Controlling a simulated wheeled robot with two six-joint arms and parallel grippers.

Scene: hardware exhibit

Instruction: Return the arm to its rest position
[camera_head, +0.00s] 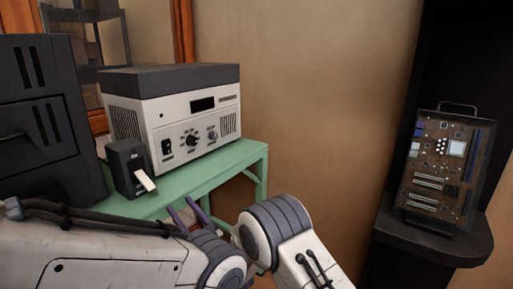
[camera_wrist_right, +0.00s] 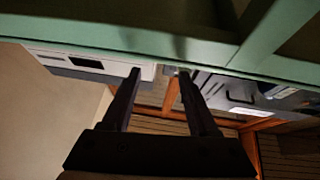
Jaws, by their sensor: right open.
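My right gripper (camera_head: 190,212) is low in the head view, partly hidden behind white arm links, near the front edge of the green table (camera_head: 232,163). In the right wrist view my right gripper (camera_wrist_right: 158,72) has its two dark fingers apart, with nothing between them. The table's green edge (camera_wrist_right: 100,38) runs across the top of that view. My left gripper does not show in either view.
On the table stand a white and grey instrument (camera_head: 190,112) and a small black box with a white lever (camera_head: 128,168). A dark cabinet (camera_head: 40,110) is at left. A circuit board (camera_head: 440,165) stands on a dark shelf (camera_head: 435,240) at right. Bare wall lies between.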

